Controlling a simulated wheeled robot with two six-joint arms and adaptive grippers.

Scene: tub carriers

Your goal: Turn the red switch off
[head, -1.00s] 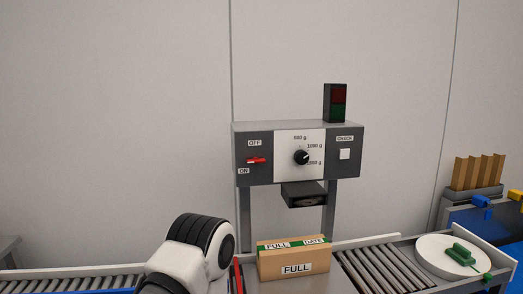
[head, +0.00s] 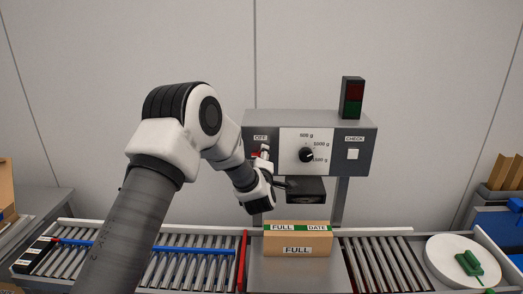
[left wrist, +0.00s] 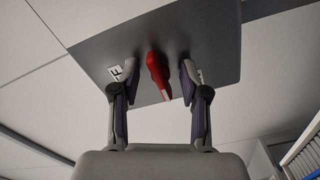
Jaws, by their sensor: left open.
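The red switch (head: 255,155) is on the left of the grey control panel, mostly hidden by my gripper in the head view. The OFF label (head: 261,138) shows above it; the ON label is hidden there. In the left wrist view the red lever (left wrist: 157,72) stands out from the dark panel face. My left gripper (head: 264,153) is at the switch. In the wrist view its open fingers (left wrist: 158,82) are on either side of the lever, with a visible gap on both sides. My right gripper is not in view.
The panel also has a dial (head: 307,155), a CHECK button (head: 353,154) and a dark signal lamp (head: 352,97). A FULL carton (head: 297,246) sits below, between roller conveyors. A white disc (head: 462,262) with a green item is at right. My left arm crosses the left conveyor.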

